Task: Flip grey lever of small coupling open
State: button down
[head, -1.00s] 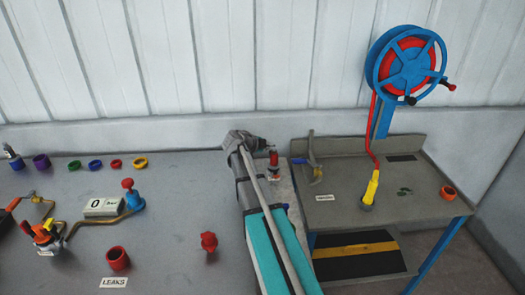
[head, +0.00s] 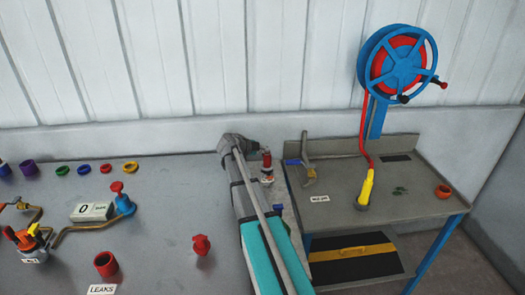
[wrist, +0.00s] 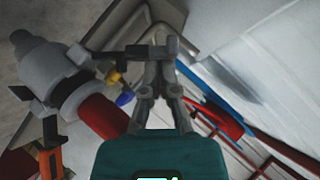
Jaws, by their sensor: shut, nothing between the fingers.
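The fitting with a grey lever (head: 307,160) stands on the right-hand table, with blue and yellow parts at its foot. In the wrist view its yellow part (wrist: 115,78) and blue part (wrist: 125,98) show left of my fingers. A dark grey bar (wrist: 115,53) crosses at my fingertips and looks like the lever; I cannot tell whether they touch. My gripper (wrist: 158,55) is shut and empty. In the head view my arm hides most of it.
A red-topped fitting (head: 267,163) stands close to my arm; its red and pale body (wrist: 95,105) fills the left of the wrist view.

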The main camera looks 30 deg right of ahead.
jog(key=shift+w+d+f+b, duration=0.3)
jog(key=shift+w+f+b, duration=0.15)
jog(key=shift+w, duration=0.15)
jog(key=shift+r, duration=0.25)
jog(key=s+d+r+p+v, duration=0.1)
jog(key=r+p+v, duration=0.1)
jog(key=p+v, duration=0.7)
jog(key=v, duration=0.3)
jog(key=shift+s+a+r, duration=0.2)
jog(key=shift+s+r, duration=0.05)
jog(key=shift+s, duration=0.1)
dwell(0.4)
